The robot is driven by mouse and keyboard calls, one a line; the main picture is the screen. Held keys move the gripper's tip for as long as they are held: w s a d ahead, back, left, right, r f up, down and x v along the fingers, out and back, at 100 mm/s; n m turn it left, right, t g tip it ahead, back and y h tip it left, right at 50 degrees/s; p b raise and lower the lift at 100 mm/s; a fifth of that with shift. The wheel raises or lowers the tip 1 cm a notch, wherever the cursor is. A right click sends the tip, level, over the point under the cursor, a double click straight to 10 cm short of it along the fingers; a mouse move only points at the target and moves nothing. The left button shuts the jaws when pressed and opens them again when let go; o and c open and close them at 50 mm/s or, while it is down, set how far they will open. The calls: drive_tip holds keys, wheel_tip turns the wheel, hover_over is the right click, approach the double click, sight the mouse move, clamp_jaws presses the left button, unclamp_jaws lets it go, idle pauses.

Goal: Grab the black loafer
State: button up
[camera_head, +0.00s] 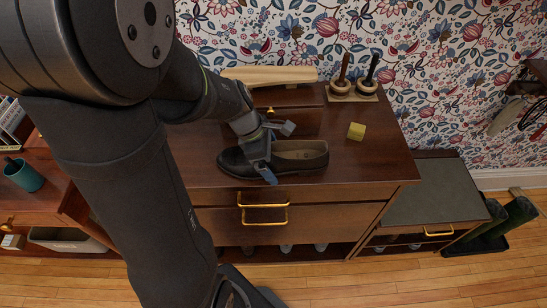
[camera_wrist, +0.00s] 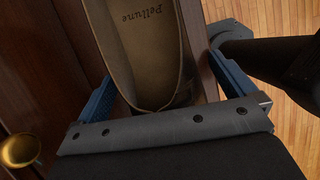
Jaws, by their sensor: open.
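The black loafer (camera_head: 299,157) lies on top of the dark wooden cabinet, its opening facing up and a tan insole inside. In the wrist view the loafer (camera_wrist: 181,40) runs between the two blue fingers, with lettering on its insole. My gripper (camera_head: 278,154) is open and straddles the middle of the loafer, one finger on its far side and one on its near side. In the wrist view my gripper (camera_wrist: 160,82) shows a gap between the left finger and the shoe. Contact on the right side cannot be told. My gripper hides part of the shoe's middle.
A pale wooden piece (camera_head: 270,75) lies along the back. Green boots (camera_head: 515,215) stand at right.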

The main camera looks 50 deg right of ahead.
drive_tip(key=c, duration=1.2)
drive_tip(key=shift+r, duration=0.15)
